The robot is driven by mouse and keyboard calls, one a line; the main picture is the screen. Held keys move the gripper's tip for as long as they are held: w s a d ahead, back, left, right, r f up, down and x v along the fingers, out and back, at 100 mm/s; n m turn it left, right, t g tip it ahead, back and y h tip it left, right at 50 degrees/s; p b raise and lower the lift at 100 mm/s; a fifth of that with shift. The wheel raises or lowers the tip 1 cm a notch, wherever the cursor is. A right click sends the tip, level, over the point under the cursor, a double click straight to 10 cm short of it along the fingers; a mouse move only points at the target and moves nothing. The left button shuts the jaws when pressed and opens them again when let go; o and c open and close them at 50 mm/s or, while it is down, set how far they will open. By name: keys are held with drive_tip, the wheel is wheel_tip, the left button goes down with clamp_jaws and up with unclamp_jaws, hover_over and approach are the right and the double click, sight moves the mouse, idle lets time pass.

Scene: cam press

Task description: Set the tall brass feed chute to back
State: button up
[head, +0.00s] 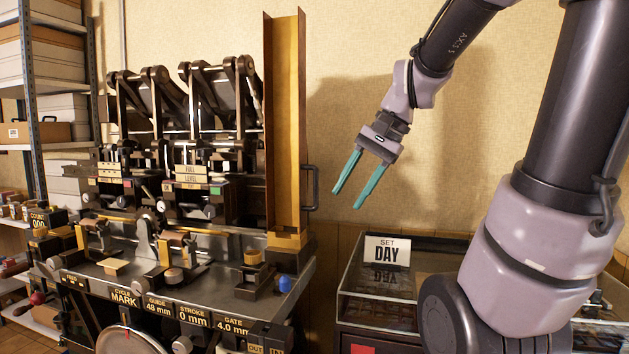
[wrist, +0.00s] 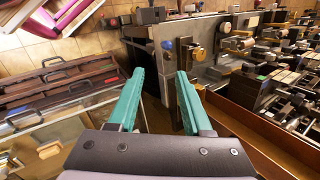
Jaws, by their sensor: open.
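The tall brass feed chute (head: 287,130) stands upright at the right end of the cam press, with a dark handle (head: 312,187) on its right side. In the wrist view the chute (wrist: 262,140) shows as a long brown-gold channel at lower right. My gripper (head: 347,200) is open and empty, to the right of the chute and apart from the handle, with its teal fingers pointing down and left. In the wrist view the gripper (wrist: 158,100) has nothing between its fingers. Whether the handle shows in the wrist view, I cannot tell.
The press bed (head: 225,285) carries labelled plates and a blue knob (head: 285,284). A glass-topped case (head: 350,285) with a "SET DAY" card (head: 387,252) stands below and right of my gripper. Shelves (head: 45,85) stand at left. The wall space around my gripper is free.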

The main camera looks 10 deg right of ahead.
drive_tip(key=w+d+f+m+t+y, duration=0.1)
drive_tip(key=w+d+m+y, duration=0.3)
drive_tip(key=w, duration=0.3)
drive_tip(key=w+d+f+m+t+y, duration=0.1)
drive_tip(key=w+d+m+y, duration=0.1)
drive_tip(key=w+m+y, duration=0.45)
drive_tip(key=w+d+f+m+t+y, duration=0.1)
drive_tip(key=w+d+m, duration=0.2)
drive_tip(key=w, duration=0.6)
hover_over(316, 203)
drive_tip(key=shift+w+d+f, duration=0.1)
drive_tip(key=shift+w+f, duration=0.05)
drive_tip(key=shift+w, duration=0.25)
clamp_jaws()
